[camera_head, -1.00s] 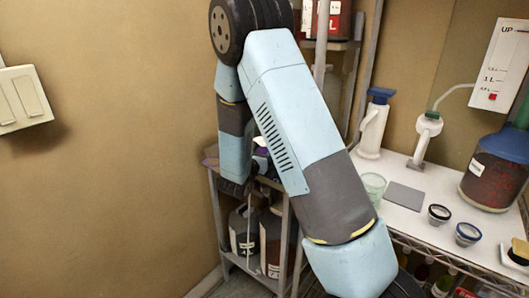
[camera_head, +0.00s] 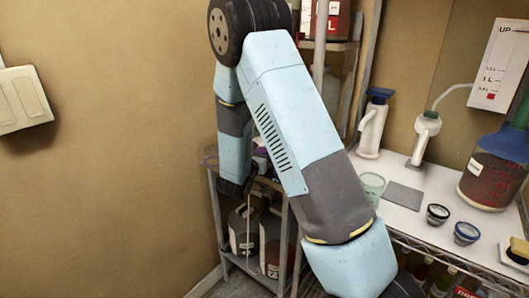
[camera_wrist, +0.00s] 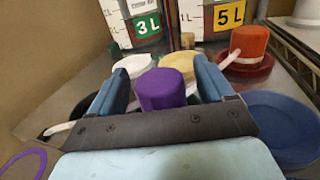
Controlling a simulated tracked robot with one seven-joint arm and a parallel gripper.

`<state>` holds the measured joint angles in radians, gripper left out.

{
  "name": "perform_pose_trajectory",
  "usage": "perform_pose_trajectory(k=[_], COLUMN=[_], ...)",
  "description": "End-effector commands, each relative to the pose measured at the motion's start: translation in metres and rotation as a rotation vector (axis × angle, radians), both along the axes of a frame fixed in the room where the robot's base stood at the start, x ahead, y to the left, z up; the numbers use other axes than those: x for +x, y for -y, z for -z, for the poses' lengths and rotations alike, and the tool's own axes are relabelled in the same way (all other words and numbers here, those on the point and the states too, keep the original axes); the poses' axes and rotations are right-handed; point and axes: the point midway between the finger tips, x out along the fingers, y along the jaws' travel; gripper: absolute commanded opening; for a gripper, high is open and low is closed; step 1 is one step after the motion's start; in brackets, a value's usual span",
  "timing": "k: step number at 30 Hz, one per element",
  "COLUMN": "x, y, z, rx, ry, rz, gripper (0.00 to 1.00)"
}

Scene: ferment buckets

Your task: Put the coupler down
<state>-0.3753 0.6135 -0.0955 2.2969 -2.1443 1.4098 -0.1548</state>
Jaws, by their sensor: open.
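A purple, round-topped cylindrical piece (camera_wrist: 166,88) stands between the fingers of my gripper (camera_wrist: 159,78) in the wrist view. I take it to be the coupler, but cannot be sure. My gripper is open, with one blue finger on each side of it and a visible gap at the left. The lower part of the piece is hidden behind the dark gripper body. In the head view, my arm reaches down over a small grey cart (camera_head: 284,235) at the centre left, and the fingers cannot be made out.
The wrist view shows an orange cap on a red disc (camera_wrist: 246,48), a blue dish (camera_wrist: 287,128), white and yellow lids ahead, and containers labelled 3 L and 5 L behind. A purple ring (camera_wrist: 22,163) lies lower left. A white bench (camera_head: 402,216) stands right in the head view.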

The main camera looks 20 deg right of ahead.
Motion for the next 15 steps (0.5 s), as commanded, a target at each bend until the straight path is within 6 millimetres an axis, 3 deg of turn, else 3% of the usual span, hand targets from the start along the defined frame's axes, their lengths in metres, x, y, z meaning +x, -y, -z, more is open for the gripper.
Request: perform_pose_trajectory(k=[1, 4, 15], x=[-0.005, -0.005, -0.059], y=[-0.001, -0.001, -0.047], z=[0.011, 0.002, -0.001], rx=[0.006, 0.005, 0.001], ry=[-0.031, -0.03, -0.024], rz=[-0.003, -0.003, -0.006], gripper=[0.81, 0.81, 0.81])
